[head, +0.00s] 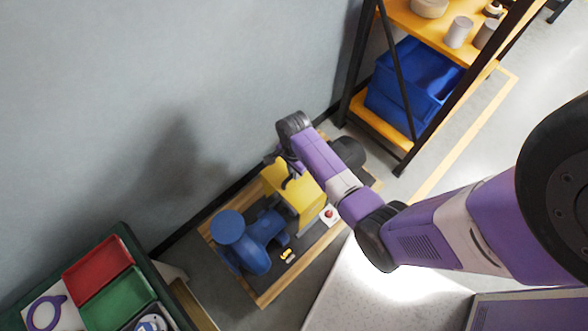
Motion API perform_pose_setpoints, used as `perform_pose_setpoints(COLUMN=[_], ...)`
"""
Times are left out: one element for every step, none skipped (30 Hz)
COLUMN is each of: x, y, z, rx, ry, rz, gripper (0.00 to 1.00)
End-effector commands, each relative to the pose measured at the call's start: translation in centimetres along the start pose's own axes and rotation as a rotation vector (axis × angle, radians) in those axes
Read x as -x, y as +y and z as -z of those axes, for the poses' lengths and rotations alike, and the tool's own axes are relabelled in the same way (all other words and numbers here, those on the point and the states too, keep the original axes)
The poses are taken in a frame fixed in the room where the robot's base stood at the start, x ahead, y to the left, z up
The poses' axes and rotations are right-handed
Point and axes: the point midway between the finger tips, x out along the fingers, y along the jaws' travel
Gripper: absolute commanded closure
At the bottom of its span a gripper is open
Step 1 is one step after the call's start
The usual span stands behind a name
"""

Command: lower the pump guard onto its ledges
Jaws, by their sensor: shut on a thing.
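The yellow pump guard (308,212) is in the middle of the head view, over the wooden-framed pump base. My gripper (288,174) is at the upper edge of the guard and is shut on it; its fingertips are small and partly hidden by my wrist. The blue pump (252,246) stands at the guard's lower left. The ledges are hidden, so I cannot tell whether the guard touches them or hangs just above. A dark rounded part (347,152) shows beyond the guard, partly behind my arm.
A red button on a pale box (329,214) sits right of the guard. A grey wall (180,80) rises close behind the base. A shelf rack (376,118) with blue bins (400,100) stands at upper right. A bench with red and green trays (98,272) is at lower left.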

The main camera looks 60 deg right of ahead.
Motion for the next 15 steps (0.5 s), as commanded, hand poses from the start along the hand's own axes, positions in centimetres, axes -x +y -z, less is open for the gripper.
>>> perform_pose_setpoints(x=[-0.3,-0.5,-0.7,-0.8,-1.0,-1.2,-1.3,-1.5,-1.6,-1.8,-1.9,-2.1,-2.3,-2.4,-2.6], y=[-0.1,-0.1,-0.1,-0.1,-0.1,-0.1,-0.1,-0.1,-0.1,-0.1,-0.1,-0.1,-0.1,-0.1,-0.1], z=[0.0,0.0,0.0,0.0,0.0,0.0,0.0,0.0,0.0,0.0,0.0,0.0,0.0,0.0,0.0], rx=[0.000,0.000,0.000,0.000,0.000,0.000,0.000,0.000,0.000,0.000,0.000,0.000,0.000,0.000,0.000], ry=[0.001,0.001,0.001,0.000,0.000,0.000,0.001,0.001,0.001,0.001,0.001,0.001,0.001,0.001,0.001], rz=[0.002,0.002,0.002,0.002,0.002,0.002,0.002,0.002,0.002,0.002,0.003,0.003,0.003,0.003,0.003], gripper=[1.00,1.00,1.00,1.00,1.00,1.00,1.00,1.00,1.00,1.00,1.00,1.00,1.00,1.00,1.00])
